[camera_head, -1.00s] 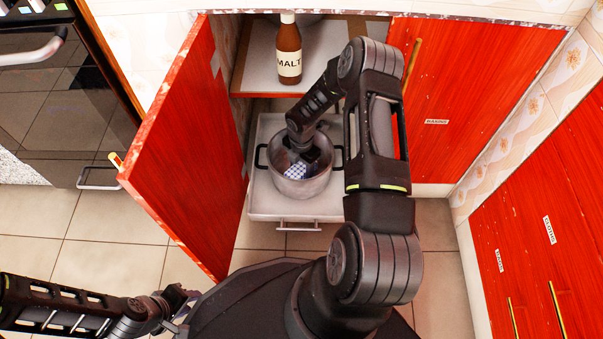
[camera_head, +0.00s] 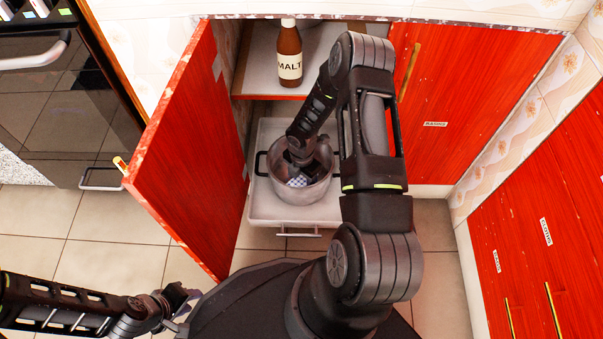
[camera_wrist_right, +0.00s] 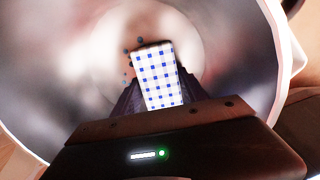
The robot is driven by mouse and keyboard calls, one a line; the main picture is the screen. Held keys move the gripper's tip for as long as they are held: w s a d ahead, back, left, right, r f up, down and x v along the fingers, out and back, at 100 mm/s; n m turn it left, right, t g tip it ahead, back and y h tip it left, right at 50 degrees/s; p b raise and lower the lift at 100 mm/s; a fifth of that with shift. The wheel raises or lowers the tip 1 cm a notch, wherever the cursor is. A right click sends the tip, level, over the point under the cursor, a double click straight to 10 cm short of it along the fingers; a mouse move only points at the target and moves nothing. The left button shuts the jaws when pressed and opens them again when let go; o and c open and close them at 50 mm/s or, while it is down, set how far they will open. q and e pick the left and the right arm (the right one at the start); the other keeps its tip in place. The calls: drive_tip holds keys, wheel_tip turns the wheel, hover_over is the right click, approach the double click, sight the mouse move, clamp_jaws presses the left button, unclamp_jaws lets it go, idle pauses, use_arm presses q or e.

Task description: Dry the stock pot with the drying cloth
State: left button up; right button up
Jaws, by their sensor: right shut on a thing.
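The stock pot (camera_head: 303,192) is a grey metal pot with dark side handles, standing upright on the pulled-out white drawer. The drying cloth (camera_head: 298,181), white with blue checks, is inside the pot. My right gripper (camera_head: 301,172) reaches down into the pot from above and is shut on the cloth. In the right wrist view the cloth (camera_wrist_right: 158,75) sticks out from between the fingers, with the pot's inner wall (camera_wrist_right: 235,70) around it. A few dark spots show on the pot's bottom beside the cloth. My left gripper (camera_head: 182,300) is empty at lower left, with its fingers apart.
The white drawer (camera_head: 262,208) stands out below a shelf with a malt bottle (camera_head: 289,58). An open red door (camera_head: 195,150) stands close on the left. Red cabinet doors (camera_head: 470,80) are on the right. Tiled floor is clear at left.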

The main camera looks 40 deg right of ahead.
drive_tip(key=shift+d, duration=0.1)
drive_tip(key=shift+w+d+f+b, duration=0.1)
drive_tip(key=shift+w+d+b, duration=0.45)
drive_tip(key=shift+w, duration=0.35)
drive_tip(key=shift+w+d+f+b, duration=0.1)
drive_tip(key=shift+w+d+b, duration=0.2)
drive_tip(key=shift+w+d, duration=0.5)
drive_tip(key=shift+w+a, duration=0.1)
drive_tip(key=shift+a, duration=0.05)
drive_tip(key=shift+r, duration=0.1)
drive_tip(key=shift+s+a+r+p, duration=0.1)
drive_tip(key=shift+s+a+p, duration=0.6)
drive_tip(key=shift+s, duration=0.4)
drive_tip(key=shift+s+a, duration=0.6)
drive_tip(key=shift+s, duration=0.15)
drive_tip(key=shift+w+d, duration=0.1)
drive_tip(key=shift+w, duration=0.05)
